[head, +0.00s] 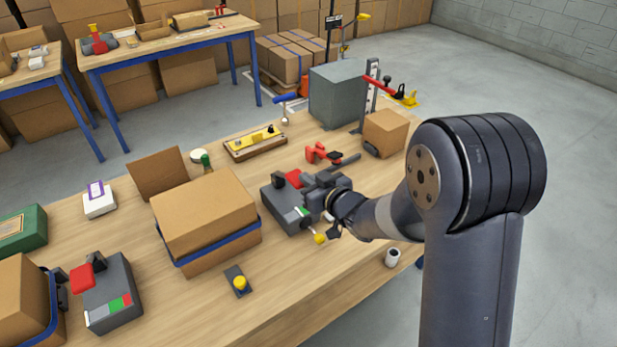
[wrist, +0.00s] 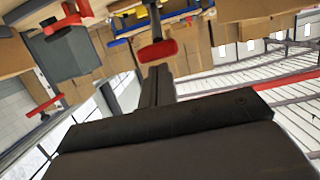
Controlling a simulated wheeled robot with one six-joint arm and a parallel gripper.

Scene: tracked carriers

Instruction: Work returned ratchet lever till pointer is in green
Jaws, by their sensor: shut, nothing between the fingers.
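In the head view, a dark grey ratchet unit (head: 283,212) with a red grip (head: 293,178) sits on the bench beside a blue-strapped carton. Its gauge (head: 303,213) shows a green part; my gripper hides some of the unit and I cannot make out the pointer. My gripper (head: 318,187) is shut and empty, over the right side of this unit. In the wrist view, my shut fingers (wrist: 157,85) point at a red grip (wrist: 158,51) on a dark bar; I cannot tell if they touch. A second ratchet unit (head: 110,292) at front left has a red grip and a red-green gauge (head: 108,313).
The strapped carton (head: 205,207) stands left of my gripper. A yellow button box (head: 238,281) is in front. A red clamp (head: 322,153), a small carton (head: 386,132) and a grey block (head: 337,95) stand behind. Bench room is free at the front centre.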

